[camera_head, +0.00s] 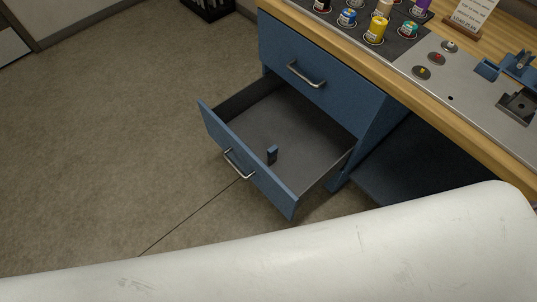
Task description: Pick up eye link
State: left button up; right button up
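No part is clearly recognisable as the eye link. A small dark blue piece (272,154) stands inside the open lower drawer (206,122), close to its front panel; it is too small to tell what it is. A blue fixture (519,66) sits on the workbench at the far right, with a smaller blue block (487,69) beside it. Neither gripper shows in the head view. A large white curved link of my own arm covers the bottom of the picture and hides what lies behind it.
The upper drawer (298,62) is shut. The wooden bench (375,72) holds several coloured containers, such as a yellow one (376,30), a row of round buttons (437,58), a dark bracket (517,106) and a sign (470,16). The floor (110,130) at left is clear.

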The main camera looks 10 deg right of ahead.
aim_at(273, 151)
jog(key=k+l+z, duration=0.1)
jog(key=z, duration=1.9)
jog(key=u, duration=1.65)
jog(key=k+j+z, duration=0.1)
jog(key=j+z, duration=0.4)
jog(key=k+j+z, duration=0.1)
jog(key=j+z, duration=0.2)
jog(key=z, duration=0.2)
jog(key=k+j+z, duration=0.2)
jog(key=j+z, duration=0.15)
jog(key=z, duration=0.15)
